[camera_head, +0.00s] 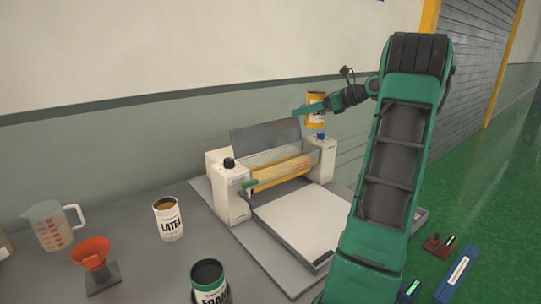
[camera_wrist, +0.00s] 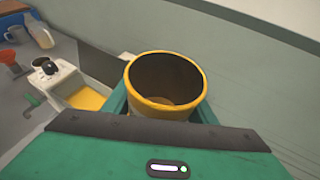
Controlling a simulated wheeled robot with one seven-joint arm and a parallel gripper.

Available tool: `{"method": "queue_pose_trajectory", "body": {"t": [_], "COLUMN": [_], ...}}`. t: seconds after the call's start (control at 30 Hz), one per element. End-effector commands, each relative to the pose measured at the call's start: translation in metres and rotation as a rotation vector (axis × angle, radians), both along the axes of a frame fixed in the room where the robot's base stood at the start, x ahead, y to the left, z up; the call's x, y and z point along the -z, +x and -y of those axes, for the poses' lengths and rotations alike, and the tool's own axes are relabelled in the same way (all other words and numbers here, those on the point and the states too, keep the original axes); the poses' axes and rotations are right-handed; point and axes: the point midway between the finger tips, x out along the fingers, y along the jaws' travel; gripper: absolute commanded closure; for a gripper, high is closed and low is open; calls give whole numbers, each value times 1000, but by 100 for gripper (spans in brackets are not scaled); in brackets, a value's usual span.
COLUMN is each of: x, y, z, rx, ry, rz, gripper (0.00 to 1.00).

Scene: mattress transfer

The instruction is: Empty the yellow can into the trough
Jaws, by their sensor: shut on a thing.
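The yellow can (camera_head: 316,118) is held upright in my gripper (camera_head: 312,109), above the right end of the coating machine. In the wrist view the yellow can (camera_wrist: 165,112) stands between the green fingers, which are shut on its sides. Its inside looks dark, with a brownish patch low down; I cannot tell how much it holds. The trough (camera_head: 282,172) lies between the machine's two white end housings and shows yellow. In the wrist view the trough (camera_wrist: 86,98) lies below and left of the can, apart from it.
A cream can labelled LATEX (camera_head: 169,222), a green can (camera_head: 208,284), an orange funnel (camera_head: 91,253) and a measuring jug (camera_head: 49,226) stand on the table at left and front. A grey plate (camera_head: 265,136) rises behind the trough. A wall runs behind the table.

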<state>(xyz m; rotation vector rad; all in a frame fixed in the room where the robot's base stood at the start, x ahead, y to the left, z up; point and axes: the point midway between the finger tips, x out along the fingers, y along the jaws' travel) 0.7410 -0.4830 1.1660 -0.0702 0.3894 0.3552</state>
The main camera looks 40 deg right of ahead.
Motion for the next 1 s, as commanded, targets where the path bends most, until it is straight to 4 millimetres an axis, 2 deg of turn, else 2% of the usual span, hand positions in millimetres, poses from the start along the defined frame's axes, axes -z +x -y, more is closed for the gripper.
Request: {"method": "queue_pose_trajectory", "body": {"t": [0.2, 0.47, 0.8, 1.0], "x": [-1, 1, 12, 12], "y": [10, 15, 17, 18], "z": [-16, -26, -33, -37], "rx": [-25, -34, -35, -35], "ry": [-1, -31, -178, -278], "rz": [2, -5, -38, -57], "gripper": [76, 76, 76, 76]}}
